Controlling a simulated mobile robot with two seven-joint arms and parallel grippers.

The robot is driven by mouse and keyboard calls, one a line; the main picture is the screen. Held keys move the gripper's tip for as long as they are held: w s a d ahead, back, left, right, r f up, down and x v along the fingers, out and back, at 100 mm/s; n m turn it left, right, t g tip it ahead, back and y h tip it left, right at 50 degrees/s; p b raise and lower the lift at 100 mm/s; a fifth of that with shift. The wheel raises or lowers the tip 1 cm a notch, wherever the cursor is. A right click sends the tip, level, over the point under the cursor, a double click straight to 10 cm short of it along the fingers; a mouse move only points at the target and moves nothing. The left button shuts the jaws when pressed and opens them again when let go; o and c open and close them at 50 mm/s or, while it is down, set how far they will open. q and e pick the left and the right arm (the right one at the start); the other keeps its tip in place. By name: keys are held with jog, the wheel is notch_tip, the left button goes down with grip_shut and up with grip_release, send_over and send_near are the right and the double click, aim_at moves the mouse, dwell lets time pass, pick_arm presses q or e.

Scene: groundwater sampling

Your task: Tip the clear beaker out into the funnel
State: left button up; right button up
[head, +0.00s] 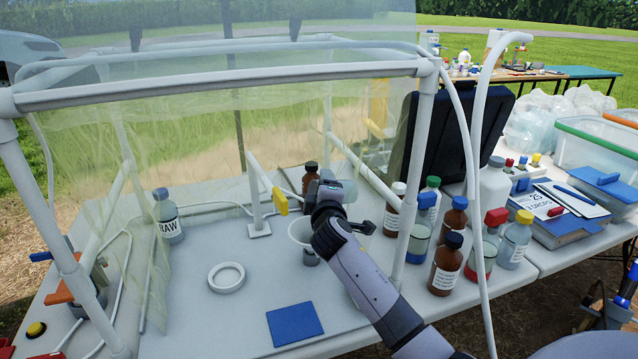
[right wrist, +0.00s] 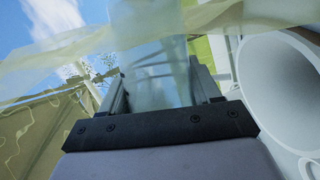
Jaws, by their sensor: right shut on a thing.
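My right gripper (head: 328,184) reaches in from the lower right, beneath the frame's top bar, and is rolled onto its side. In the right wrist view its two fingers (right wrist: 158,82) are shut on the clear beaker (right wrist: 152,50), which is see-through and hard to make out; its contents cannot be told. The white funnel (head: 298,231) stands on the table just below and left of the gripper, partly hidden by my arm. A large white round opening, apparently the funnel (right wrist: 274,90), fills the right of the right wrist view. My left gripper is not in view.
A white pipe frame (head: 220,78) with clear sheeting surrounds the work area. A RAW bottle (head: 167,218), white ring (head: 226,277) and blue mat (head: 294,324) lie left of my arm. Several capped bottles (head: 446,265) crowd its right.

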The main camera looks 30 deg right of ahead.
jog(key=m+p, duration=0.1)
jog(key=d+m+y+p, duration=0.1)
jog(key=shift+s+d+r+m+g+p, duration=0.1)
jog(key=shift+d+r+m+g+p, duration=0.05)
jog(key=shift+r+m+g+p, duration=0.2)
jog(key=m+p, duration=0.1)
jog(key=p, duration=0.1)
jog(key=d+m+y+p, duration=0.1)
jog(key=p, duration=0.1)
jog(key=shift+r+g+p, duration=0.3)
jog(key=shift+r+g, duration=0.05)
jog(key=shift+r, duration=0.05)
jog(key=shift+s+d+r+m+y, duration=0.1)
jog(key=shift+d+m+y, duration=0.35)
jog(key=shift+m, duration=0.4)
jog(key=shift+d+r+m+y, duration=0.15)
jog(key=shift+r+m+y, duration=0.05)
jog(key=shift+m+y, duration=0.3)
jog(key=shift+d+r+m+y, duration=0.2)
jog(key=shift+m+y, duration=0.15)
jog(key=shift+m, duration=0.25)
jog(key=shift+s+a, duration=0.1)
